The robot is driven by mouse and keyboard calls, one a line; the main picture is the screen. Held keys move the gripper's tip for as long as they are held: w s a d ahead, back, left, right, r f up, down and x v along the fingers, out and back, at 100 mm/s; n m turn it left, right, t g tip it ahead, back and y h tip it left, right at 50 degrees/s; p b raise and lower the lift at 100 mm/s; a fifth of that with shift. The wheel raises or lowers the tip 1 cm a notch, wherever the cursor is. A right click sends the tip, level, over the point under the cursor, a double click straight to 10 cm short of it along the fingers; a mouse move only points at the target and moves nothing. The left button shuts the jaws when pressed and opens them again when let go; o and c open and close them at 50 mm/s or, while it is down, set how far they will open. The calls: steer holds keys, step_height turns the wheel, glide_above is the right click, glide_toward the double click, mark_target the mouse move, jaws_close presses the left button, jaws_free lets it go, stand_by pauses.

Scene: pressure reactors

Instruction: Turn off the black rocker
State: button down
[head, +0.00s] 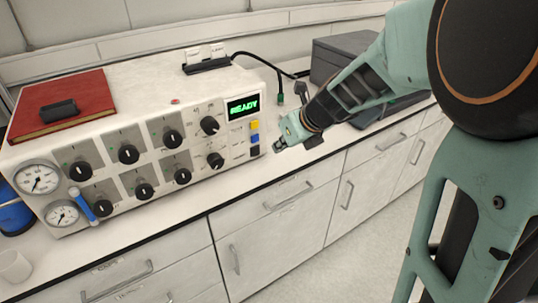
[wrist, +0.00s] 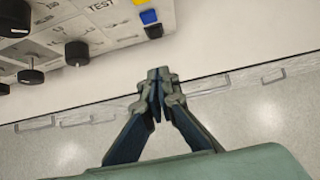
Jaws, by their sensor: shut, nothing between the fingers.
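The black rocker (head: 255,151) is the lowest of a short column of switches at the right end of the reactor unit's front panel, below a blue and a yellow one. It also shows in the wrist view (wrist: 153,31), near the top. My gripper (head: 281,143) is just right of the panel's right edge in the head view, shut and empty. I cannot tell which side of the rocker is pressed.
The blue button (head: 254,138) and yellow button (head: 254,125) sit right above the rocker. A green READY display (head: 242,107) is lit. Black knobs (head: 215,160) stick out of the panel to the left. A black cable (head: 268,64) runs behind my gripper. Drawers lie below the counter edge.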

mark_target(256, 151)
steer(key=shift+d+f+b, duration=0.2)
steer(key=shift+f+b, duration=0.3)
steer(key=shift+b, duration=0.25)
steer(key=shift+s+r, duration=0.1)
steer(key=b+x, duration=0.1)
steer(key=x, duration=0.3)
steer(key=b+x, duration=0.1)
steer(key=x, duration=0.4)
steer(key=shift+d+f, duration=0.1)
steer(key=shift+f, duration=0.35)
steer(key=w+a, duration=0.2)
steer(key=shift+w+f, duration=0.3)
steer(key=shift+w, duration=0.05)
steer(key=shift+w+a+f, duration=0.1)
steer(key=shift+w+a, duration=0.2)
steer(key=shift+w, duration=0.2)
